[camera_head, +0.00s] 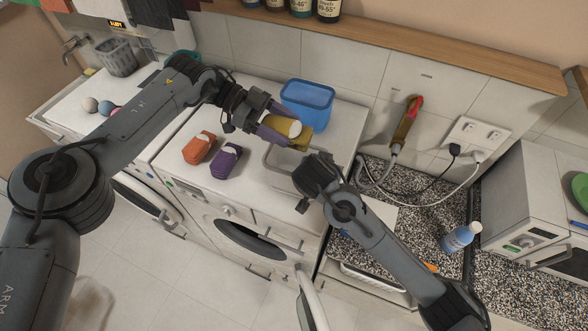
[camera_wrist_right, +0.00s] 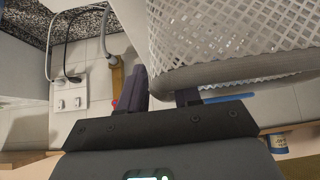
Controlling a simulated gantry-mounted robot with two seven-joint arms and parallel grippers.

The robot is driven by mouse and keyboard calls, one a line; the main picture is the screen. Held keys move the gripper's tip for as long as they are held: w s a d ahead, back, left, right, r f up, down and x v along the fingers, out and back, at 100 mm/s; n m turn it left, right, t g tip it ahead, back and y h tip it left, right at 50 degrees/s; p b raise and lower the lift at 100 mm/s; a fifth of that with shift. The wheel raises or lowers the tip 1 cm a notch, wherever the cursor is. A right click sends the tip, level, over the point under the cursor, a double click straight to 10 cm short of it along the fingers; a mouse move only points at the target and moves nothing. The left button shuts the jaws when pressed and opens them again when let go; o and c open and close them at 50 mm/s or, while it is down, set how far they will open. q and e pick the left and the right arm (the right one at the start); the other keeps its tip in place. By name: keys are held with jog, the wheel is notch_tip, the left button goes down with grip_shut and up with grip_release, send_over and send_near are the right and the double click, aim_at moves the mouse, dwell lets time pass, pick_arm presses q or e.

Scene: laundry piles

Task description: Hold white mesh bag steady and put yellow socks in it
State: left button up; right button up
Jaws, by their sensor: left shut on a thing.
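The yellow socks (camera_head: 302,139), a mustard bundle with a pale patch, are held in my left gripper (camera_head: 280,128). Its purple fingers are shut on them, above the far side of the white mesh bag (camera_head: 288,172). The bag stands open on the white machine top, with a grey rim. My right gripper (camera_head: 307,186) is at the bag's near right side. In the right wrist view the bag's mesh wall (camera_wrist_right: 225,35) fills the upper right, and its rim lies between the fingers of my right gripper (camera_wrist_right: 165,92). Part of the bag is hidden by my right gripper.
An orange bundle (camera_head: 200,149) and a purple bundle (camera_head: 227,160) lie left of the bag. A blue container (camera_head: 307,102) stands behind it. A counter with cables, a blue-and-white bottle (camera_head: 459,237) and a white appliance (camera_head: 530,215) are to the right. A wooden shelf (camera_head: 430,55) runs behind.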

jog(key=shift+o, duration=0.5)
